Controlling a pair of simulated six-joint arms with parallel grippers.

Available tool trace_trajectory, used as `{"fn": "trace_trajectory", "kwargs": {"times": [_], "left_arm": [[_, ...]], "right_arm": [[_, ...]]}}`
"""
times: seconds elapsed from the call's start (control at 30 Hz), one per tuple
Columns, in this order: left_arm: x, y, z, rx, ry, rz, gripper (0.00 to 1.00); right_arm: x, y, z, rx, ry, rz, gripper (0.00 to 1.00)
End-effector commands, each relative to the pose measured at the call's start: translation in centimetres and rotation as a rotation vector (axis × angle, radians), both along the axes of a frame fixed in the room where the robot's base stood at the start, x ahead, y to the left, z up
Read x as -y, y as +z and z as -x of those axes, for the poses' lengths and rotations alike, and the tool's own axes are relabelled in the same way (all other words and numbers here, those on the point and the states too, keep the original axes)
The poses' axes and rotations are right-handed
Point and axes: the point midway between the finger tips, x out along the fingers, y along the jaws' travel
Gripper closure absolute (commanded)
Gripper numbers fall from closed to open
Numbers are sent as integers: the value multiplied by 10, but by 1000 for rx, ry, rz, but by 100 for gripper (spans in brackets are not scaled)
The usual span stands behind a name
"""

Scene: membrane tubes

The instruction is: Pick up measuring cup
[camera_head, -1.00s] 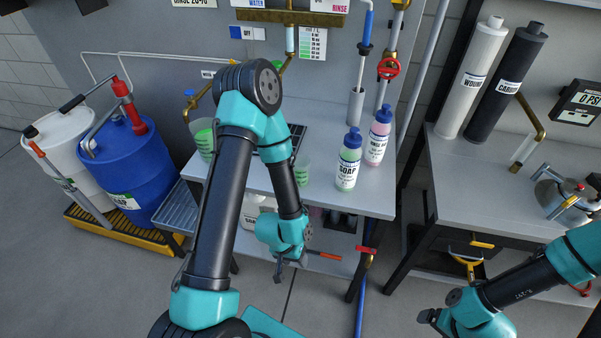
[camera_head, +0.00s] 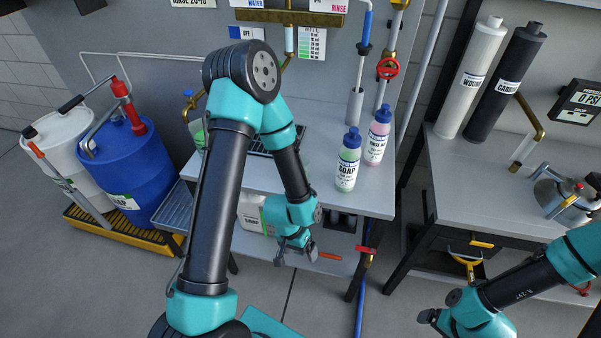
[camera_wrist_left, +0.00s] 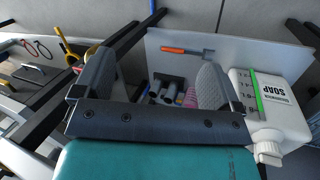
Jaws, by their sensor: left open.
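The small clear measuring cup is not visible now; my left arm covers the spot on the bench top where it stood. A container with green liquid (camera_head: 198,139) shows partly at the left behind that arm. My left gripper (camera_head: 296,252) hangs in front of the bench, below the top's front edge. In the left wrist view its jaws (camera_wrist_left: 155,88) are apart with nothing between them, facing the lower shelf. My right gripper (camera_head: 428,317) is at the lower right, away from the bench; its jaws are too small to read.
The bench top (camera_head: 325,198) carries a green soap bottle (camera_head: 348,160) and a pink bottle (camera_head: 377,137). The lower shelf holds a white soap jug (camera_wrist_left: 268,105) and an orange-handled tool (camera_wrist_left: 185,51). A blue drum (camera_head: 125,165) stands left. A grey side bench (camera_head: 470,190) stands right.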

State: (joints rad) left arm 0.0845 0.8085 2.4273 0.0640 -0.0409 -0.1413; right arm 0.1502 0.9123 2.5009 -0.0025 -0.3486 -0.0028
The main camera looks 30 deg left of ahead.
Motion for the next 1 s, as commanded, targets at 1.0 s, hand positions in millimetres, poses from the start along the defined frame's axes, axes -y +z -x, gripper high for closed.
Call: {"fn": "trace_trajectory", "kwargs": {"times": [1.0], "left_arm": [[44, 282, -20, -122, -821, 353, 10]], "right_arm": [[0, 0, 0, 0, 0, 0, 11]]}}
